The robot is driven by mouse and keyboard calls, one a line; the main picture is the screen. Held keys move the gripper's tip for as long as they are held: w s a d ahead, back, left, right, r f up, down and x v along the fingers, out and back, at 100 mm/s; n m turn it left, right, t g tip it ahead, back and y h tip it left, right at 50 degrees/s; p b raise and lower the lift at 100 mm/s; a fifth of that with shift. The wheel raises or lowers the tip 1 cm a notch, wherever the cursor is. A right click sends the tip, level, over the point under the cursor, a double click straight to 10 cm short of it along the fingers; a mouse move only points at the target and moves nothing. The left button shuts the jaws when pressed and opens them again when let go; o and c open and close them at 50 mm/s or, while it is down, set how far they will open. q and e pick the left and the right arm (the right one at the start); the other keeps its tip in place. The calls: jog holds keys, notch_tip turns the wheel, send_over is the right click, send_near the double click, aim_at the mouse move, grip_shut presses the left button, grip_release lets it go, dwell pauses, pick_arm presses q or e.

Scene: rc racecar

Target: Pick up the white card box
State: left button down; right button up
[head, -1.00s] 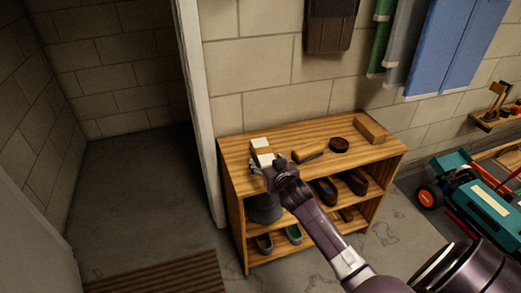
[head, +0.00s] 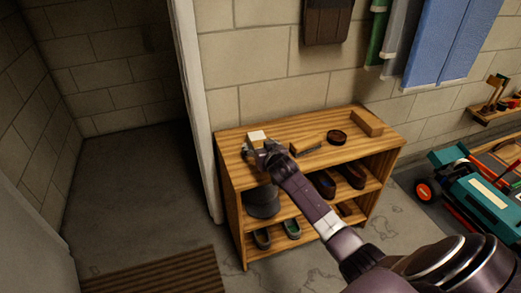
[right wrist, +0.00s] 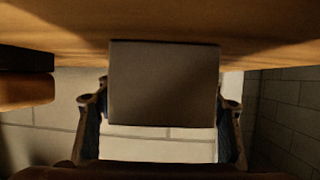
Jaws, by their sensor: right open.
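The white card box (head: 257,135) stands on the left part of the wooden shelf's top (head: 232,143). In the right wrist view, the box (right wrist: 163,82) is a dark, shaded block in the middle of the picture. My right gripper (head: 257,149) is at the near side of the box and hides its lower part in the head view. In the right wrist view, its fingers (right wrist: 160,106) are open, one on each side of the box, with a visible gap at the right. My left gripper is out of view.
A brush-like wooden item (head: 306,145), a round dark tin (head: 337,137) and a wooden block (head: 367,123) are to the right on the top. Shoes (head: 292,229) and a dark hat (head: 261,202) fill the shelves below. A teal toy vehicle (head: 478,196) is at the right.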

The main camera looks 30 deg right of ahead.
jog(key=c, duration=1.1)
jog(key=shift+r, duration=0.1)
jog(key=shift+c, duration=0.2)
